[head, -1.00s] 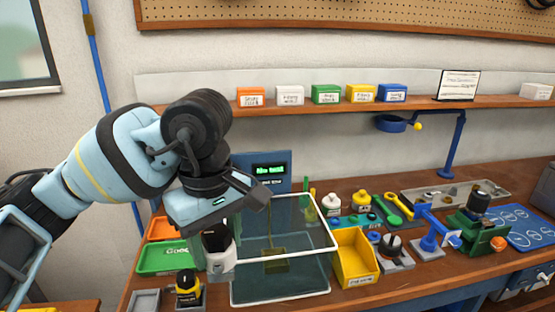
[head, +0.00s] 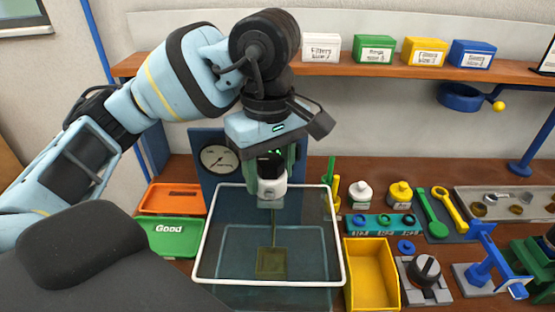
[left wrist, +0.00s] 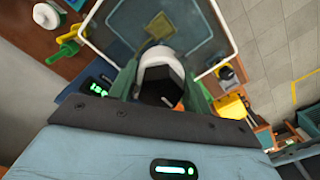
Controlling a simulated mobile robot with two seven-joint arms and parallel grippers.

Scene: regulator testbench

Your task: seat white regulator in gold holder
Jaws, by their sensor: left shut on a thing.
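The white regulator (head: 271,188) has a white body and a black top. My left gripper (head: 271,170) is shut on it and holds it upright over the back part of the clear tank (head: 340,240). In the left wrist view the regulator (left wrist: 160,72) sits between the green fingers, its black end toward the camera. The gold holder (head: 271,263) is a small square plate with a thin upright rod, seen through the clear tank, below the regulator and apart from it. It also shows in the left wrist view (left wrist: 160,26). My right gripper is out of view.
A gauge panel (head: 218,160) stands behind the tank. Orange (head: 170,198) and green (head: 175,240) trays lie left, a yellow bin (head: 371,270) right. A shelf (head: 400,67) runs above.

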